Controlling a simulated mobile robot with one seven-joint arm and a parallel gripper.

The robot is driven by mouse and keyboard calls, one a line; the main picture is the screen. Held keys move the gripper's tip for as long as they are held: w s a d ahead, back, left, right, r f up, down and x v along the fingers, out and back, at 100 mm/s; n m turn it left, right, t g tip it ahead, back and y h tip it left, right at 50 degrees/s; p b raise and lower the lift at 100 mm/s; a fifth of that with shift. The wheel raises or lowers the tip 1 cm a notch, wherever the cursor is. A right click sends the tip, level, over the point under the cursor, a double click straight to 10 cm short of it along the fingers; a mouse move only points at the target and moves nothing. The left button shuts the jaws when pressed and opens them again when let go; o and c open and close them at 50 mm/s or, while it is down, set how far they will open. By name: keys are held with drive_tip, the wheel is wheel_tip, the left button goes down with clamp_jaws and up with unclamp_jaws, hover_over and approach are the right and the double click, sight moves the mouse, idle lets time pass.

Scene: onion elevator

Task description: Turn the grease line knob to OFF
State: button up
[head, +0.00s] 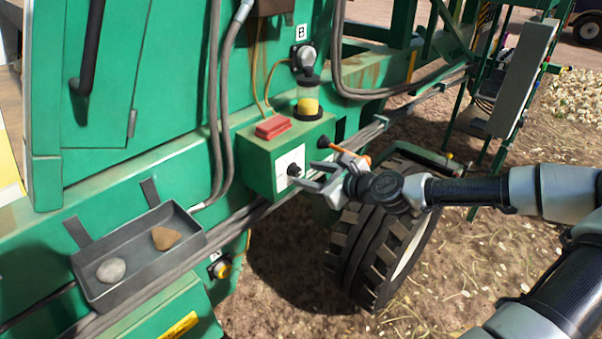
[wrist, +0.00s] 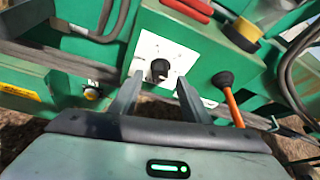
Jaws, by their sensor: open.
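The knob is a small black dial (head: 294,170) on a white plate (head: 289,163) on the front of a green box (head: 258,156). It also shows in the wrist view (wrist: 159,68), just beyond my fingertips and between them. The plate's markings are too small to read, so I cannot tell its setting. My gripper (head: 309,179) is open, with its fingers pointing at the knob from the right. It looks empty and close to the knob. In the wrist view the two fingers (wrist: 155,85) lie on either side below the knob; I cannot tell whether they touch the plate.
A red block (head: 273,127) and a yellow-filled clear cup (head: 308,98) sit on and behind the box. An orange-handled lever (wrist: 234,100) is just right of the fingers. A grey tray (head: 140,262) with two stones hangs lower left. A tyre (head: 385,245) is below.

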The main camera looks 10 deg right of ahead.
sight(298, 172)
drive_tip(key=shift+x, duration=2.05)
drive_tip(key=c, duration=1)
drive_tip(key=shift+c, duration=0.2)
